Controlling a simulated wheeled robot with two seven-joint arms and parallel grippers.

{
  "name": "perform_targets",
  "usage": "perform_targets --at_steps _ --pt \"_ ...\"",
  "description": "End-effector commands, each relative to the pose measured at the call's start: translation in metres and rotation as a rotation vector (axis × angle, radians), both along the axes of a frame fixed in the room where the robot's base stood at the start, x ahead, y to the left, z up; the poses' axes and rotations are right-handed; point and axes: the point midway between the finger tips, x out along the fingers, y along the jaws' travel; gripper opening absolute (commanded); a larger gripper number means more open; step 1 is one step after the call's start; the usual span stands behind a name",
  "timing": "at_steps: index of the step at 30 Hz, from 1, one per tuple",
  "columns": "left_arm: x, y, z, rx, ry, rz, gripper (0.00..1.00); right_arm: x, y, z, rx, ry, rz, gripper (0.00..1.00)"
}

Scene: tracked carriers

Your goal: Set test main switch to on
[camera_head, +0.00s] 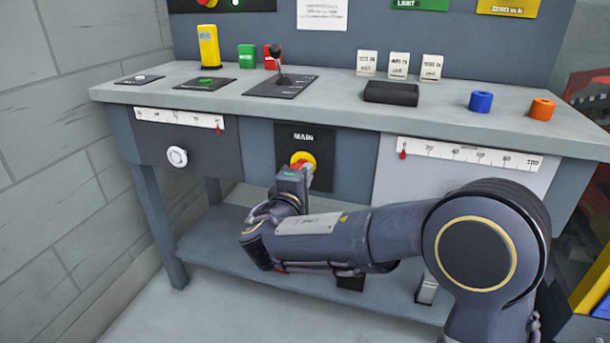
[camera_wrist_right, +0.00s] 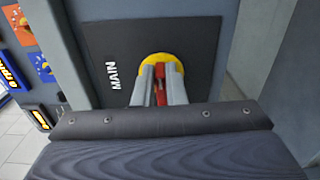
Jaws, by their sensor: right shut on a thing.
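The main switch (camera_head: 301,157) sits on a dark panel labelled MAIN (camera_head: 322,183) on the front of the workbench, under the tabletop. It has a yellow round plate and a red handle. In the right wrist view the yellow plate (camera_wrist_right: 170,60) and the red handle (camera_wrist_right: 161,82) show at the centre. My right gripper (camera_head: 294,172) is at the switch, and its two fingers (camera_wrist_right: 159,85) are shut on the red handle, one on each side. The fingers hide part of the handle, so I cannot tell its exact setting. My left gripper is not in view.
A white knob (camera_head: 177,156) is on the left front panel. A lower shelf (camera_head: 225,240) lies beneath my arm.

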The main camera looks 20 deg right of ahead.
Motion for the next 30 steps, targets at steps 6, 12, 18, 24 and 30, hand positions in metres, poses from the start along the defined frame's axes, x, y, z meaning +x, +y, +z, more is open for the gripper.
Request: perform_targets --at_steps 6,12,18,24,30 --pt "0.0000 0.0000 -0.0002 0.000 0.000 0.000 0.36 -0.0003 0.0003 -0.0021 0.028 -0.016 0.001 0.00" --pt "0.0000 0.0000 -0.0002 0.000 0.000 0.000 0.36 -0.0004 0.0004 -0.0023 0.032 -0.018 0.000 0.00" --pt "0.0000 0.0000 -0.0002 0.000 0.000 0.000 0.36 -0.0004 0.0004 -0.0023 0.032 -0.018 0.000 0.00" --pt "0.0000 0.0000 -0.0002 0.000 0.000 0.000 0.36 -0.0002 0.0003 -0.0018 0.031 -0.018 0.000 0.33" --pt "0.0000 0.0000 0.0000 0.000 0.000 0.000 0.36 -0.0001 0.0002 -0.0013 0.031 -0.020 0.000 0.33"
